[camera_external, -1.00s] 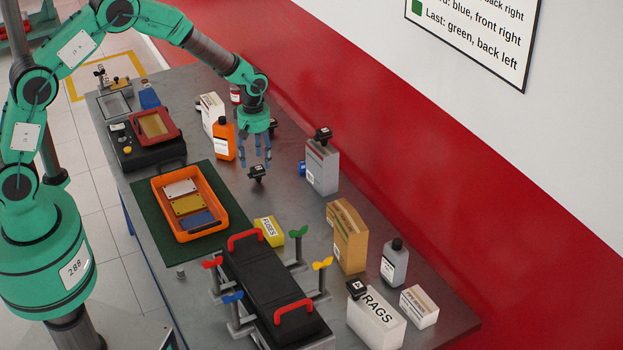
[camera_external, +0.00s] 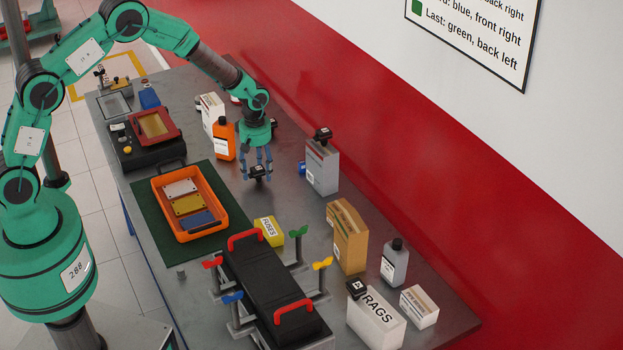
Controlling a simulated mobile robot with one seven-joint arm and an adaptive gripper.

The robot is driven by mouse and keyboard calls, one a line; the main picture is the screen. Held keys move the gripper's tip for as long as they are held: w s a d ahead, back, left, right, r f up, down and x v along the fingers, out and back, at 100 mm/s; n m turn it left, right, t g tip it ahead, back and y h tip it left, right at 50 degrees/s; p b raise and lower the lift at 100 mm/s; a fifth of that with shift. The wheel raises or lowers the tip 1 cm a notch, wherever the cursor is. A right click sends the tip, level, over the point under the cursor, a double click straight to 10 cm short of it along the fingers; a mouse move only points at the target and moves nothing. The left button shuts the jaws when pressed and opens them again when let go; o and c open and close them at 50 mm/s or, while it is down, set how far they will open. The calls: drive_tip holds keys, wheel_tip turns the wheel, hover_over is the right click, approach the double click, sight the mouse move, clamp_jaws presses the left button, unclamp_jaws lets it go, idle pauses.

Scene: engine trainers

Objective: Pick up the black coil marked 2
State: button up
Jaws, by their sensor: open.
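A small black coil (camera_external: 258,172) sits on the grey bench, right at my gripper. My gripper (camera_external: 257,177) points down with its blue fingers apart, one on each side of this coil. I cannot tell whether the fingers touch it. A second black coil (camera_external: 323,134) lies on top of a grey box (camera_external: 322,170). A third black coil (camera_external: 356,288) lies on the white RAGS box (camera_external: 376,322). The marks on the coils are too small to read for certain, so I cannot tell which one is marked 2.
An orange bottle (camera_external: 224,140) stands just left of my gripper, with a white box (camera_external: 210,110) behind it. An orange tray (camera_external: 222,225) with coloured plates is at front left. A yellow FUSES box (camera_external: 270,231) and a black engine trainer (camera_external: 272,290) are nearer the camera.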

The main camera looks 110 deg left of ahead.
sight(258, 168)
idle(0.4)
drive_tip(key=c, duration=1.4)
drive_tip(key=shift+o, duration=0.2)
drive_tip(key=shift+r, duration=0.1)
drive_tip(key=shift+r+p, duration=0.8)
drive_tip(key=shift+r, duration=4.15)
